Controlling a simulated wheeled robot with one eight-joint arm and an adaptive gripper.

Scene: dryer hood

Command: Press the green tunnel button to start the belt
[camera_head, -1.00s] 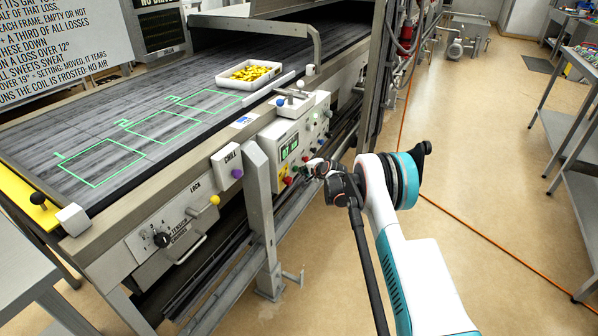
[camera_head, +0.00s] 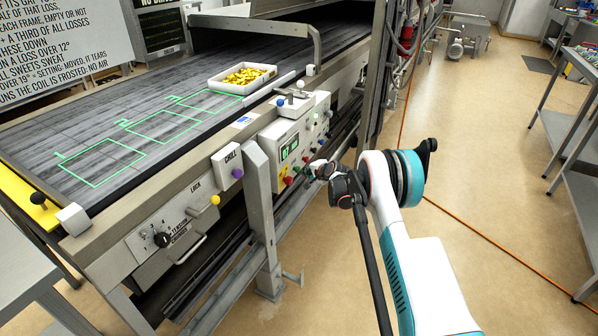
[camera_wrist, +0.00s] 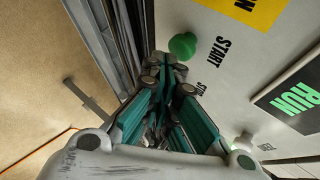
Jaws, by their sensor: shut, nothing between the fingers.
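The green START button (camera_wrist: 182,45) is a round mushroom head on the pale control panel in the wrist view, with START lettering beside it. My gripper (camera_wrist: 165,68) is shut and empty, its tips close beside the button in the picture; a small gap seems to show, but contact is hard to judge. In the head view my gripper (camera_head: 314,170) is at the front of the control box (camera_head: 283,132). The belt (camera_head: 95,120) carries a white tray (camera_head: 218,86) of yellow pieces. A display (camera_wrist: 298,97) reads RUN in green.
A STOP label and a pale knob (camera_wrist: 243,143) lie near my gripper. A grey upright post (camera_head: 259,205) stands left of the control box. A steel table (camera_head: 572,150) is at the right, with open floor between.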

